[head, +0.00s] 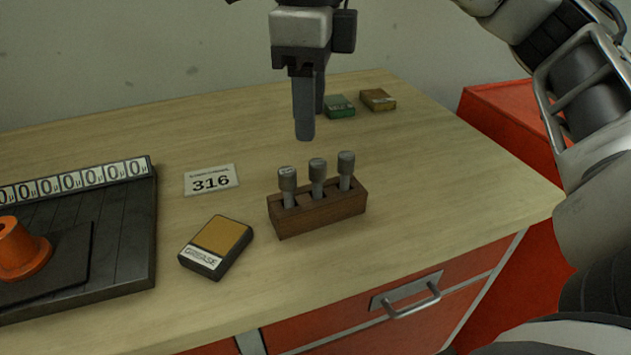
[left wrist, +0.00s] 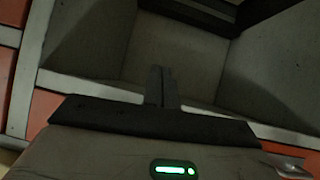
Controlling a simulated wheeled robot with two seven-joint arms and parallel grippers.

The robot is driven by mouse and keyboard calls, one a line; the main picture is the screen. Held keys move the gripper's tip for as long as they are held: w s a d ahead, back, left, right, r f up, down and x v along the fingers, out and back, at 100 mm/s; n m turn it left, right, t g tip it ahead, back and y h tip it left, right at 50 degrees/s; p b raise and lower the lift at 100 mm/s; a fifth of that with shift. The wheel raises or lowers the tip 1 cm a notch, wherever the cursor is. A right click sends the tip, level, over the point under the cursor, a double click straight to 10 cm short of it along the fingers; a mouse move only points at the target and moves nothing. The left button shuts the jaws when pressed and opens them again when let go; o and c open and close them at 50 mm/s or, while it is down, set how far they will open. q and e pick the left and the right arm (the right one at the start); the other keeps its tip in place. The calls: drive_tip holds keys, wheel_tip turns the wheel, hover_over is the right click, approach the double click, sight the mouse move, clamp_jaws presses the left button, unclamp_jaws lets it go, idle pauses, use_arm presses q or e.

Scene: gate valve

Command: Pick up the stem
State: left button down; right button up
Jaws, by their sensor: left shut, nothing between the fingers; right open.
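Several views aside, three grey stems stand upright in a brown wooden rack (head: 320,213) on the bench: a left stem (head: 287,180), a middle stem (head: 317,170) and a right stem (head: 346,163). Their heads stick up above the rack and their lower ends are hidden in its slots. My right gripper (head: 310,115) points down above and behind the rack in the picture, apart from the stems. It is open and empty, its fingers seen nearly edge-on. My left gripper (left wrist: 162,86) shows only in the left wrist view, shut and empty, near grey panels.
A grease box (head: 216,246) and a card reading 316 (head: 211,180) lie left of the rack. A dark tray (head: 125,230) carries an orange part (head: 20,248). A green box (head: 340,106) and an orange-topped box (head: 378,100) lie behind. The bench right of the rack is clear.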

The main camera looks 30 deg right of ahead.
sight(318, 162)
wheel_tip(318, 162, down, 5)
drive_tip(key=shift+f, duration=0.1)
drive_tip(key=f, duration=0.2)
drive_tip(key=d+f+p, duration=0.1)
drive_tip(key=f, duration=0.1)
drive_tip(key=shift+s+f, duration=0.1)
drive_tip(key=shift+f, duration=0.55)
clamp_jaws()
